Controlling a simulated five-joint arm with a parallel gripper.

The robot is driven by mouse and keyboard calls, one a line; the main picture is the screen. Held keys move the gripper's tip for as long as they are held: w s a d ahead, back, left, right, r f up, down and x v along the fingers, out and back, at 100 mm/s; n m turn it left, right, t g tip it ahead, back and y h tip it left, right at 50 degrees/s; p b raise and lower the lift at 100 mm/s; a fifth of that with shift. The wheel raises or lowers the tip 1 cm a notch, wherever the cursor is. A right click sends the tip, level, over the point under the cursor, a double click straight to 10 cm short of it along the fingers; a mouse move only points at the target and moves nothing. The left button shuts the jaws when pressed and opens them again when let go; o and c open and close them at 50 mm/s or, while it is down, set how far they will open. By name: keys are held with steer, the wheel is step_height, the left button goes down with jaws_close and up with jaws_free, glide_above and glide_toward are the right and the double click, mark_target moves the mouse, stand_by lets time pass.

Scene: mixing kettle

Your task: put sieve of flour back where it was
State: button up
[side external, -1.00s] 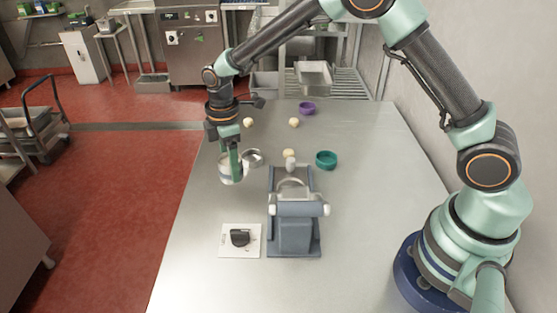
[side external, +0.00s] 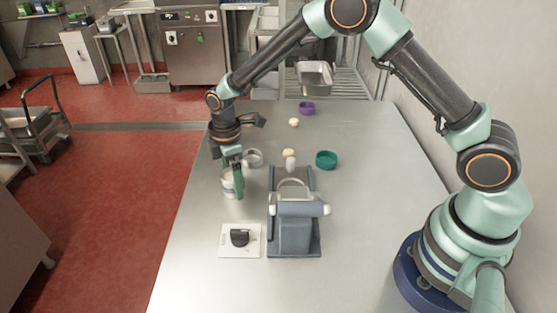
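My gripper (side external: 236,182) points down at the left part of the steel table, with its green fingers at a small white cup-shaped container (side external: 228,187). The container looks upright, has a darker band, and appears to be the sieve of flour; its contents are too small to make out. The fingers seem closed on its right side and partly hide it. I cannot tell whether its base touches the table. A round metal ring or dish (side external: 254,158) lies just behind and to the right, apart from the container.
A teal bowl (side external: 326,160), a purple bowl (side external: 307,108) and pale balls (side external: 294,123) lie farther back. The table's left edge is close to the container.

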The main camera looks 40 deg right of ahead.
mark_target(231, 174)
step_height(231, 174, up, 11)
steer(key=shift+r, duration=0.15)
steer(key=s+d+r+m+t, duration=0.3)
steer(key=s+d+r+m, duration=0.35)
steer(key=r, duration=0.45)
steer(key=s+d+m+t, duration=0.1)
steer(key=s+d+m, duration=0.2)
steer(key=s, duration=0.3)
steer(key=s+d+r+m+t, duration=0.1)
steer(key=s+d+m, duration=0.2)
steer(key=s+m, duration=0.2)
steer(key=shift+s+d+t, duration=0.15)
steer(key=shift+s+t, duration=0.15)
steer(key=shift+s, duration=0.15)
